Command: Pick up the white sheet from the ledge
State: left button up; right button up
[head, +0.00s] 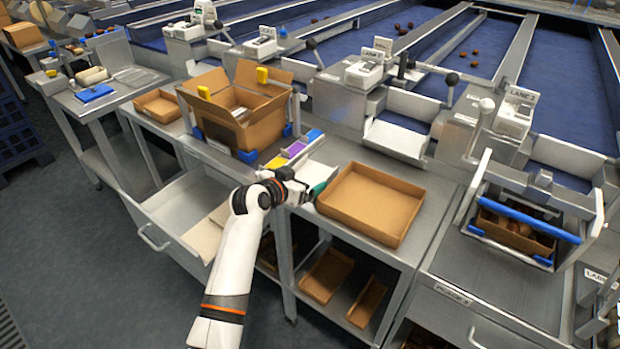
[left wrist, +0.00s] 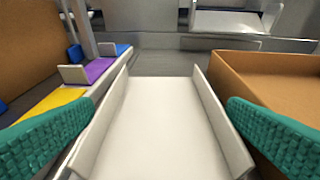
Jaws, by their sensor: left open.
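A flat white sheet (left wrist: 165,130) lies between two low pale side walls in the left wrist view. I cannot tell whether the walls belong to it or to the ledge. In the head view the white piece (head: 320,173) shows beside my left gripper (head: 306,187), partly hidden by it. My left gripper is open, with green fingertips on either side of the white piece in the left wrist view (left wrist: 158,135). Nothing is seen gripped. My right gripper is not in view.
An open cardboard tray (head: 352,217) stands close to the right of my gripper. Yellow, purple and blue slots (head: 296,149) lie to its left, with a tall cardboard box (head: 258,130) behind. An open drawer (head: 170,215) juts out at left.

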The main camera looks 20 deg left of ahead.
aim_at(317, 171)
pick_arm(q)
jog(key=x, duration=0.3)
jog(key=shift+w+f, duration=0.15)
jog(key=shift+w, duration=0.1)
jog(key=c, duration=0.6)
